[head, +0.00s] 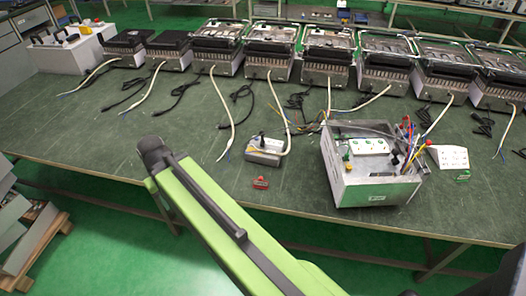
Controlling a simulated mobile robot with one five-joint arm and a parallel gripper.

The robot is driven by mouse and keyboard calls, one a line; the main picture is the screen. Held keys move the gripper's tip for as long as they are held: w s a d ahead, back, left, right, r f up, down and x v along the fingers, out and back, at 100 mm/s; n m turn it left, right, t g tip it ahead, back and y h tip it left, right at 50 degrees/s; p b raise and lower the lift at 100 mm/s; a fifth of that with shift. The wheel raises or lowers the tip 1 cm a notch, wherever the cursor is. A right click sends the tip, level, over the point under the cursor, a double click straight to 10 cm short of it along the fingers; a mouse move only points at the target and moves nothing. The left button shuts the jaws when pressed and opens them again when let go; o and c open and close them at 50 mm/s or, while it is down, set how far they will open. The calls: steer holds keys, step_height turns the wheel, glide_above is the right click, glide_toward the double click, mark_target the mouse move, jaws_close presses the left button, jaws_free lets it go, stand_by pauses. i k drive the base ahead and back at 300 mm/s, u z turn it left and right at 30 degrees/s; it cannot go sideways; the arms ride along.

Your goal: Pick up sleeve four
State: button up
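Several pale cream sleeved leads lie on the green workbench (90,132), each running forward from one of the heating units at the back. One sleeve (280,108) runs from the fourth unit from the left (269,52) down toward a small grey box. Another sleeve (222,108) lies left of it, in front of the third unit. No label shows which is sleeve four. My green arm crosses the front of the bench from the lower right, and its black end joint is over the bench edge. My gripper cannot be made out.
A grey open box (345,185) with white sockets and coloured wires stands at the front right. A small grey box (265,150) and a red part (261,184) lie left of it. Black cables lie between the sleeves. The bench's front left is clear.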

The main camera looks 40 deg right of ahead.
mark_target(268, 152)
steer(key=u, duration=0.05)
steer(key=i, duration=0.95)
steer(key=z, duration=0.1)
